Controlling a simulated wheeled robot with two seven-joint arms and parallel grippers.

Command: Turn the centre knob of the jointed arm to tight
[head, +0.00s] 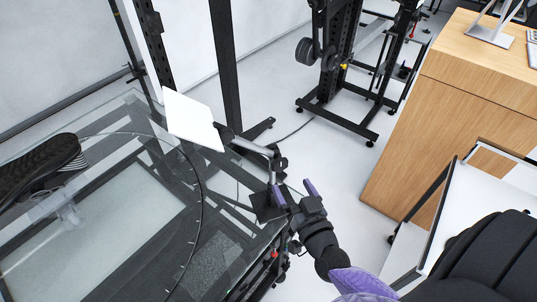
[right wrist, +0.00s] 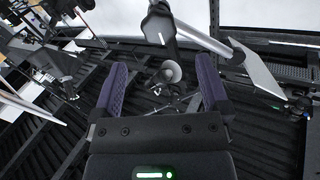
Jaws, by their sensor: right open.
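The jointed arm (head: 252,147) stands at the glass table's right edge and carries a white panel (head: 194,121) on its upper end. A dark knob (head: 281,164) shows at its middle joint. In the right wrist view the dark joint (right wrist: 159,27) is at the top centre, with a silver tube running right to the panel (right wrist: 262,72). My right gripper (head: 294,191) is open and empty, its purple fingers just below the joint and apart from it. In the wrist view its fingers (right wrist: 160,82) frame a round grey part farther off. The knob's setting cannot be read. My left gripper is out of view.
The glass turntable (head: 195,215) fills the left, with a black shoe (head: 40,167) on a clear stand. A black wheeled stand (head: 335,105) is at the back. A wooden cabinet (head: 410,150) and a white-topped cart (head: 470,195) are on the right. Floor between them is open.

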